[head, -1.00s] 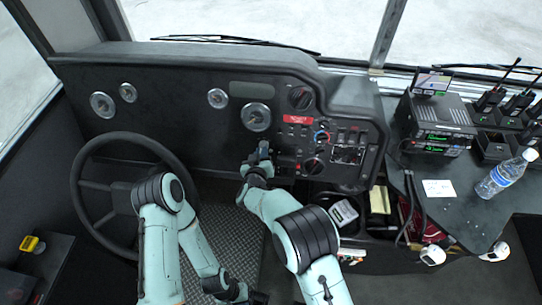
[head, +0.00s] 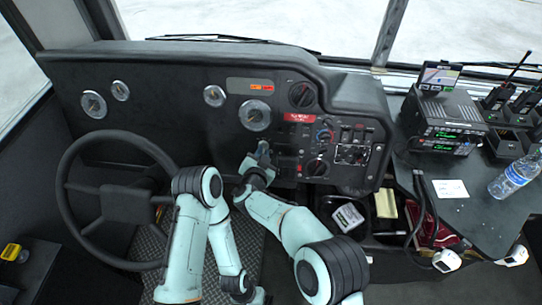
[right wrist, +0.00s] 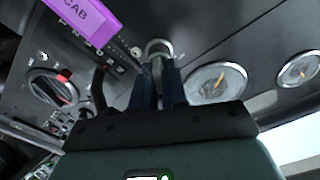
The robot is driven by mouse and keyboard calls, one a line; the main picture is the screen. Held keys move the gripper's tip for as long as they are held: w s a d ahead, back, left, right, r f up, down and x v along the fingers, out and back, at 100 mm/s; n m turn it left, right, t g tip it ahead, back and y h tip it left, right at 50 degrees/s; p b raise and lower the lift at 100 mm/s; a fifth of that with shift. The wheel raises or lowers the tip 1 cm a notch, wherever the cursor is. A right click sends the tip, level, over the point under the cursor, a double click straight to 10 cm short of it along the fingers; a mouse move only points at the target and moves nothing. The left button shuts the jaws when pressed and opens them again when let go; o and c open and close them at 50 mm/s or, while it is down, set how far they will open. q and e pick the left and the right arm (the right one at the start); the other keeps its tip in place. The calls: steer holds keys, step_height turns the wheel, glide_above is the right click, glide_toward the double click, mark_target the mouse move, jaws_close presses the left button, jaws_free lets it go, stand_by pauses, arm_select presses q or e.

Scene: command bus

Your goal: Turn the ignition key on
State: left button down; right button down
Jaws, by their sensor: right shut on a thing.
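My right gripper (head: 262,152) is at the dashboard, just below the large round gauge. In the right wrist view its two dark blue fingers (right wrist: 159,88) are shut on the ignition key (right wrist: 157,66), in front of a round metal lock (right wrist: 158,47). Most of the key is hidden between the fingers. In the head view the key is hidden by the gripper. An indicator panel (head: 250,86) above the gauge shows lit orange and red lamps.
The steering wheel (head: 68,205) is left of my arms. Knobs and switches (head: 318,167) crowd the panel right of the right gripper. A purple CAB tag (right wrist: 85,18) is close by in the right wrist view. A side desk holds a radio (head: 440,125) and bottle (head: 514,176).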

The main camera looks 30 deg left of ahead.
steer(key=shift+m, duration=0.5)
steer(key=c, duration=1.2)
jaws_free()
steer(key=shift+c, duration=0.2)
